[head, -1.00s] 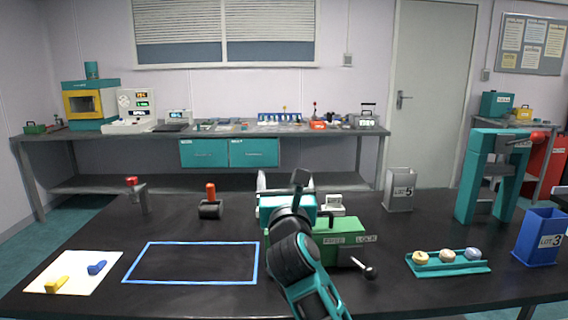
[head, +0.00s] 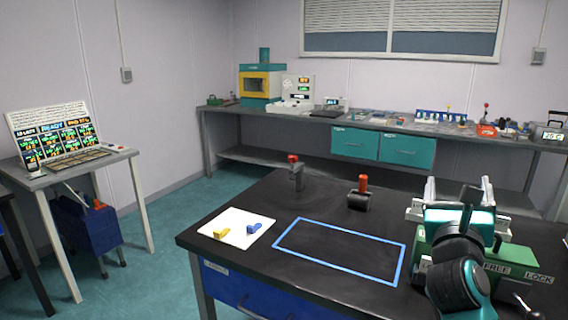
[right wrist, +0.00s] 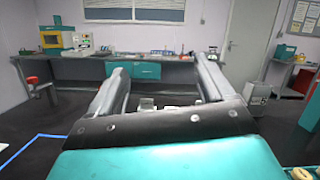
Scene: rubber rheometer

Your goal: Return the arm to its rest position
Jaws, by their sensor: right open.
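My right arm comes in at the lower right of the head view, over the black table (head: 290,199). Its gripper (head: 458,190) points away toward the back bench, with two pale fingers standing apart and nothing between them. In the right wrist view the same gripper (right wrist: 160,85) shows its two grey fingers wide apart and empty. It is above the green FREE/LOCK device (head: 515,268), which the arm partly hides. My left arm and gripper are in no frame.
A blue-outlined rectangle (head: 340,268) on the table is empty. A white sheet (head: 222,241) holds a yellow and a blue piece. A red-handled roller (head: 361,198) and a red-topped post (head: 296,174) stand behind. A side table with a display board (head: 55,140) is at the left.

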